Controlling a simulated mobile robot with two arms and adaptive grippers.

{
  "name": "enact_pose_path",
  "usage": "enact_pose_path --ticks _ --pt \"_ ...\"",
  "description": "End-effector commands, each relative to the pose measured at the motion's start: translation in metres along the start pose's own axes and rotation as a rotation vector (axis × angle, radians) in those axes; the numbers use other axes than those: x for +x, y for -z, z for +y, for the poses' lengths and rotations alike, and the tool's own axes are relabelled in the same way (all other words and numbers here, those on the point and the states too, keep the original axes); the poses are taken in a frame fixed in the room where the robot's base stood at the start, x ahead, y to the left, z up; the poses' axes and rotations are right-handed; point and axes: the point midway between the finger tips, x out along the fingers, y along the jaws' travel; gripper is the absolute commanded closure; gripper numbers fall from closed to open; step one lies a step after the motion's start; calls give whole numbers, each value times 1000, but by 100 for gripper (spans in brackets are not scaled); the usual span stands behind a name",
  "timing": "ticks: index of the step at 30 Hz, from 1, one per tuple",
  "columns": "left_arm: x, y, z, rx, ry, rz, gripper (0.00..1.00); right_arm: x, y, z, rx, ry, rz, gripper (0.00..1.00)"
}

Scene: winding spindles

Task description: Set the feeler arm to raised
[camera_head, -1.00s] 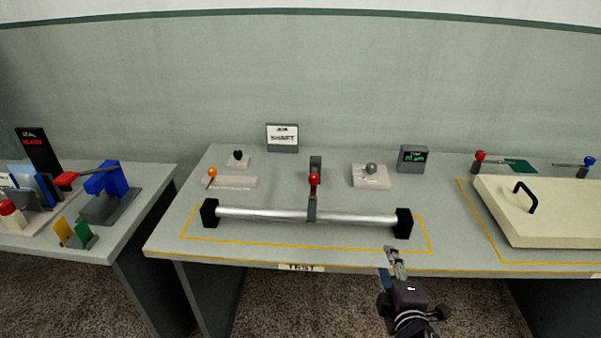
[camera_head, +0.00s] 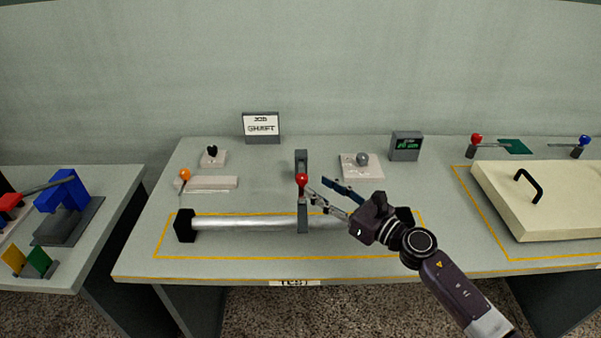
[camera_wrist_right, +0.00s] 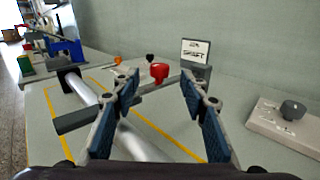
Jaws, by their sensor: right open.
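The feeler arm (camera_head: 303,217) is a grey bar with a red ball knob (camera_head: 301,179), low across the silver shaft (camera_head: 255,223). A dark grey post (camera_head: 301,160) stands at its back end. My right gripper (camera_head: 318,189) is open just right of the red knob, its fingers pointing left at it. In the right wrist view the red knob (camera_wrist_right: 159,71) shows between the spread fingers (camera_wrist_right: 159,84), and the grey bar (camera_wrist_right: 75,120) runs past them. I cannot tell whether the fingers touch anything. My left gripper is not in view.
Black end blocks (camera_head: 185,226) hold the shaft inside a yellow outline. An orange-knobbed lever (camera_head: 184,174), a pale plate with a grey knob (camera_head: 362,158), a sign (camera_head: 262,126) and a green display (camera_head: 405,146) stand behind. A cream lid (camera_head: 553,200) lies at right.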

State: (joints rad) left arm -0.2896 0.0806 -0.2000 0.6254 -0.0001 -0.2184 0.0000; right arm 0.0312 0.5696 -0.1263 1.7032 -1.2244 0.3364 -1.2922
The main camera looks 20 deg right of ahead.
Motion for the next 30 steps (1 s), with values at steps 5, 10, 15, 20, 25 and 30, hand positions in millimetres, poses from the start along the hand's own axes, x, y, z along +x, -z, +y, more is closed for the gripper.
enact_pose_path --ticks 5,10,15,20,25,30 --pt "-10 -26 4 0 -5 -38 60 26 -4 0 5 1 -5 60" --pt "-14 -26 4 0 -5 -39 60 51 -4 0 7 1 -5 60" --pt "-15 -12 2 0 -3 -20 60 66 -2 1 7 0 -4 60" --pt "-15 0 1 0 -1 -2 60 70 -1 1 7 0 -2 60" --pt "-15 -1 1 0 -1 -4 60 70 -1 1 7 1 -2 60" --pt "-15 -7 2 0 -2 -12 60 70 -1 1 7 1 -3 76"
